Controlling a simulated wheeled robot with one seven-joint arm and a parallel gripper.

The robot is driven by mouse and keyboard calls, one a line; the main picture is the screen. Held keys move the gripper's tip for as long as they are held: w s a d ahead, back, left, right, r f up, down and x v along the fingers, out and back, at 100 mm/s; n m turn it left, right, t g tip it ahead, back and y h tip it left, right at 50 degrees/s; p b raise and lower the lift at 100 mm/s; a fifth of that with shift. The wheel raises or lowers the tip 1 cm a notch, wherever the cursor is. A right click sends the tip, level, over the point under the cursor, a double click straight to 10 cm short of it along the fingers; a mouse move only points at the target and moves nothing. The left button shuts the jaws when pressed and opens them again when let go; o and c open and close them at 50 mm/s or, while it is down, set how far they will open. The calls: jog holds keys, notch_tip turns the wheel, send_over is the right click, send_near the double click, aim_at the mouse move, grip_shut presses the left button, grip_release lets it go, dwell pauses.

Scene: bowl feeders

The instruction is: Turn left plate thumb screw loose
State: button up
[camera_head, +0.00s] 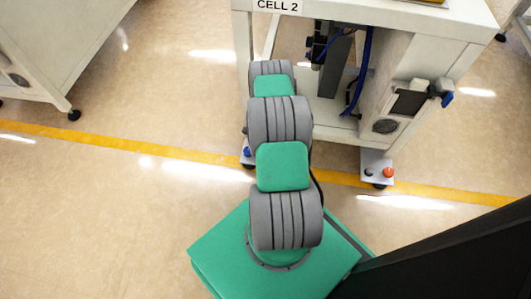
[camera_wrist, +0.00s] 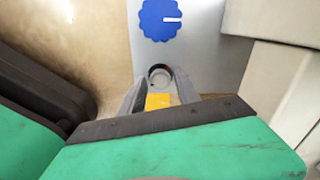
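In the wrist view a blue scalloped thumb screw (camera_wrist: 159,19) with a white line toward its right edge sits on a light grey plate (camera_wrist: 205,60). In the head view a small blue knob (camera_head: 246,152) shows at the stand's left foot, partly hidden by my arm. My gripper (camera_wrist: 160,82) points toward the plate, with its two grey fingers apart. Whether the fingers touch the ring I cannot tell. The head view hides my gripper behind the arm.
The white CELL 2 stand (camera_head: 345,14) rises ahead, with blue cables and a box on its right leg (camera_head: 390,95). Another cabinet (camera_head: 60,50) stands left. Floor between is clear.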

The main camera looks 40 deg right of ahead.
grip_shut()
jog(key=shift+n, duration=0.4)
jog(key=shift+f+n+b, duration=0.1)
jog(key=shift+n+b, duration=0.6)
jog(key=shift+n, duration=0.2)
jog(key=n+b, duration=0.1)
jog(key=n, duration=0.2)
jog(key=shift+n, duration=0.3)
jog(key=n+b, duration=0.1)
jog(key=n, duration=0.4)
jog(key=shift+s, duration=0.1)
jog(key=shift+n, duration=0.3)
jog(key=shift+o, duration=1.5)
grip_release()
